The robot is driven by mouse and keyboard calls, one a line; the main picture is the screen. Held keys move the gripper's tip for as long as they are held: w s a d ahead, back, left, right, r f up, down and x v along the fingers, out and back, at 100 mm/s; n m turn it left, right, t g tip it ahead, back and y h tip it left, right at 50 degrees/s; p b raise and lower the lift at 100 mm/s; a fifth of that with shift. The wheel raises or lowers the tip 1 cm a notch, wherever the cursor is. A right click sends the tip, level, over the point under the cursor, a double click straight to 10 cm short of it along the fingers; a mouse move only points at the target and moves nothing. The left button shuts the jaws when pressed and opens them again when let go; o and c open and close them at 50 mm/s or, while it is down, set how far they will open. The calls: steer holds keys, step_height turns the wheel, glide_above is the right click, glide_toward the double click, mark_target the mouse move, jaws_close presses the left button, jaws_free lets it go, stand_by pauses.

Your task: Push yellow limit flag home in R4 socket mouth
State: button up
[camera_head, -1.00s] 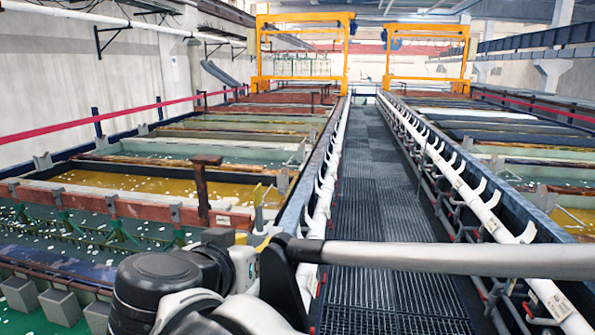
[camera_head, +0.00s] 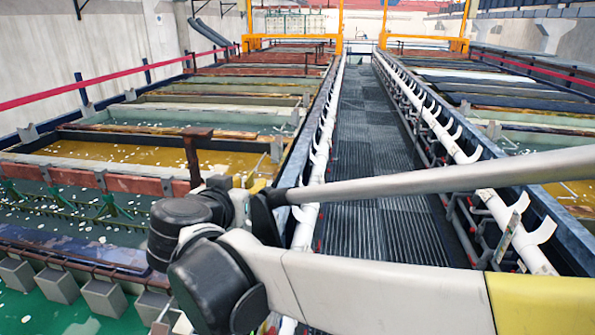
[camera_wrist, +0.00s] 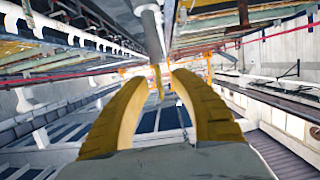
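My gripper (camera_wrist: 159,75) shows in the wrist view as two curved yellow fingers with a gap between their tips. A small narrow yellow piece (camera_wrist: 157,81) shows in that gap. I cannot tell whether it is the limit flag or how far beyond the fingers it is, and I see no finger touching it. In the head view my gripper (camera_head: 250,182) is small and partly hidden behind my dark wrist joints, near the left walkway rail. The R4 socket mouth cannot be made out in either view.
A white rail with hooks (camera_head: 323,140) runs along the left of the grated walkway (camera_head: 370,150). Another hooked rail (camera_head: 450,145) runs on the right. Tanks of liquid (camera_head: 150,155) lie at left, with a brown post (camera_head: 194,158) near my gripper.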

steer(key=shift+x, duration=0.8)
steer(key=shift+s, duration=0.2)
jaws_close()
steer(key=shift+r, duration=0.1)
